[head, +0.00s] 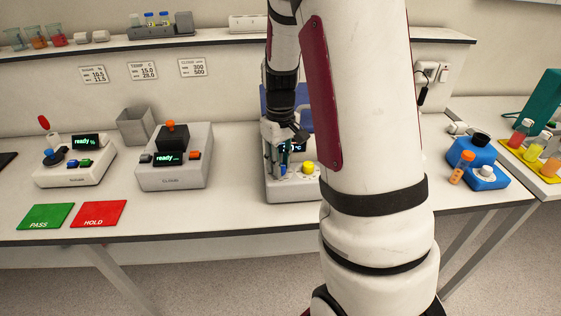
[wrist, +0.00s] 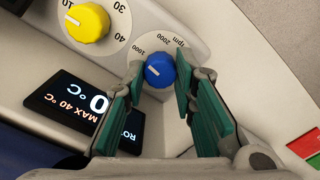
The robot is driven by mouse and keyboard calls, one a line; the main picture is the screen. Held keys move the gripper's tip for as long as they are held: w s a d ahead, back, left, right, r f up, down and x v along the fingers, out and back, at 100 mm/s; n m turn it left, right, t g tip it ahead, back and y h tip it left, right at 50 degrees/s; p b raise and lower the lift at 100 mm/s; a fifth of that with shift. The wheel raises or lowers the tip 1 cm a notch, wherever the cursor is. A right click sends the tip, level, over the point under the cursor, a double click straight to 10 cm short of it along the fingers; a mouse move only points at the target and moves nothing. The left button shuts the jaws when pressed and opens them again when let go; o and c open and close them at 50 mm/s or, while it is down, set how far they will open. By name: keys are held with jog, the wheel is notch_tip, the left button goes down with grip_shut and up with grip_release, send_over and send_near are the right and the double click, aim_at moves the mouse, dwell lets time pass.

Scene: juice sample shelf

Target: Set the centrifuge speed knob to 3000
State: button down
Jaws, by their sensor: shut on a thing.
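The centrifuge (head: 292,195) is a pale grey machine with a blue lid, partly hidden by my arm in the head view. In the wrist view its blue speed knob (wrist: 160,70) sits on a white dial marked rpm, with 1000 and 2000 readable and 3000 not visible. The knob's white mark points left in that view, towards the side of 1000. My gripper (wrist: 159,77) is shut on the blue knob, one finger on each side. In the head view my gripper (head: 285,150) is low over the centrifuge's front panel.
A yellow knob (wrist: 88,23) and a lit display (wrist: 80,110) are close beside the fingers. Left stand a grey device (head: 175,178) and a white device (head: 72,172). Green PASS (head: 46,216) and red HOLD (head: 98,213) cards lie in front. A blue device (head: 488,178) stands right.

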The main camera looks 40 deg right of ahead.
jog(key=m, duration=0.6)
jog(key=shift+p, duration=0.4)
jog(key=m, duration=0.6)
jog(key=shift+p, duration=0.4)
jog(key=shift+m, duration=0.3)
jog(key=shift+w, duration=0.1)
jog(key=c, duration=1.6)
grip_release()
jog(key=shift+r, duration=0.1)
notch_tip(320, 180, up, 12)
jog(key=shift+f, duration=0.1)
